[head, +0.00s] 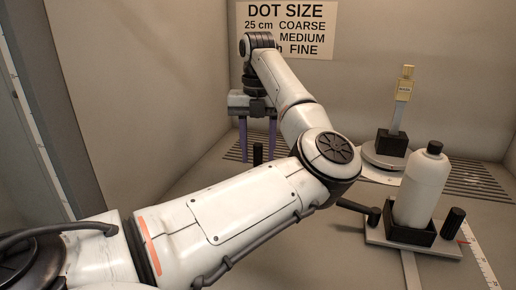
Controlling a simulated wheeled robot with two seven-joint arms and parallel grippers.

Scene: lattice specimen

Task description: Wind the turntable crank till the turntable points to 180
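My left gripper (258,148) is at the back left, pointing down. Its two purple fingers are apart. The turntable (384,160) is a pale round disc at the back right. It carries a black block (392,142) with an upright lattice specimen (404,92). No pointer or angle marking is readable. My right gripper is not in view.
A white bottle (421,188) with a black cap stands in a black holder (410,232) on a pale plate at the right, with a black knob (453,222) beside it. A ruler strip (478,255) lies at the right. Booth walls close the left and back, with a sign (287,30).

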